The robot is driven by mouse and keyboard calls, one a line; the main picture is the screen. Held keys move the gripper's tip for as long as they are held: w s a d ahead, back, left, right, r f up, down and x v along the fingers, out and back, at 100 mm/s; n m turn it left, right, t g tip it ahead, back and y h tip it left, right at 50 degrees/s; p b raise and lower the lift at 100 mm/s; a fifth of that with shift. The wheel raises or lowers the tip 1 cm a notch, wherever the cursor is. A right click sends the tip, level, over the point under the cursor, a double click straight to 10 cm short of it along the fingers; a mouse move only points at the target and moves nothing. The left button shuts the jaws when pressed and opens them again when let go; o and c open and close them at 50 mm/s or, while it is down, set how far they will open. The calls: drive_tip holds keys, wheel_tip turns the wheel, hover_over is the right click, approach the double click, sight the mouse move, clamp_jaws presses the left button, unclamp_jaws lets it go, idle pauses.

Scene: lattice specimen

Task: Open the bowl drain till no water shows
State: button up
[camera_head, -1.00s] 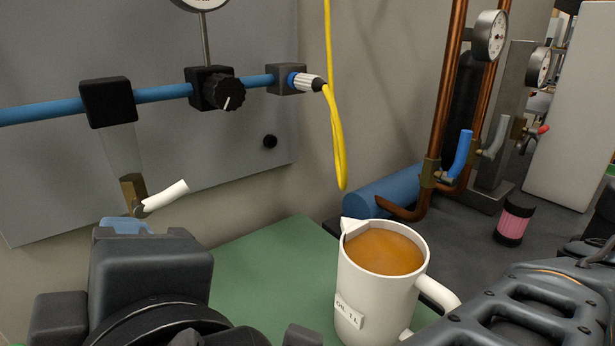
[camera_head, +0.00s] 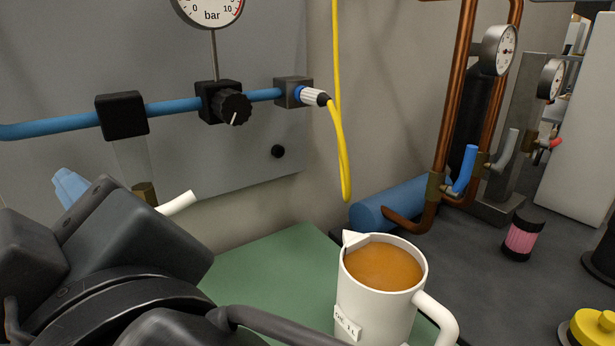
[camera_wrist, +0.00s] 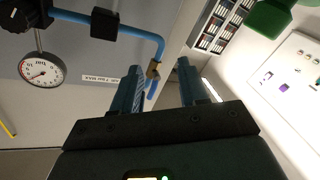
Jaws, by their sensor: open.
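The clear bowl (camera_head: 131,160) hangs under a black block on the blue air line. Its lower part narrows to a brass drain (camera_head: 146,193) with a white lever (camera_head: 177,204) angled up to the right. I cannot make out a water level in the bowl. My gripper's blue fingertips (camera_head: 68,188) are left of the bowl and apart from the lever; my dark wrist hides the area below. In the wrist view my gripper (camera_wrist: 158,82) is open with nothing held. A brass fitting with a blue lever (camera_wrist: 153,84) shows between its fingers, farther off.
A white jug (camera_head: 372,302) of amber liquid stands on the green mat (camera_head: 265,266). A regulator knob (camera_head: 233,107) and yellow cable (camera_head: 343,150) are to the right of the bowl. A gauge (camera_wrist: 42,70) shows in the wrist view.

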drive_tip(key=w+d+f+m+t+h+p, duration=0.1)
drive_tip(key=d+f+m+t+h, duration=0.15)
drive_tip(key=d+m, duration=0.4)
drive_tip(key=w+d+f+m+t+h+p, duration=0.2)
drive_tip(key=d+f+m+t, duration=0.2)
drive_tip(key=d+m, duration=0.25)
drive_tip(key=s+d+f+m+h, duration=0.3)
drive_tip(key=s+d+f+h, duration=0.1)
drive_tip(key=d+f, duration=0.3)
drive_tip(key=shift+s+d+f+m+p, duration=0.35)
drive_tip(key=shift+s+d+f+m, duration=0.05)
drive_tip(key=shift+s, duration=0.05)
idle(0.4)
drive_tip(key=shift+g+h, duration=0.25)
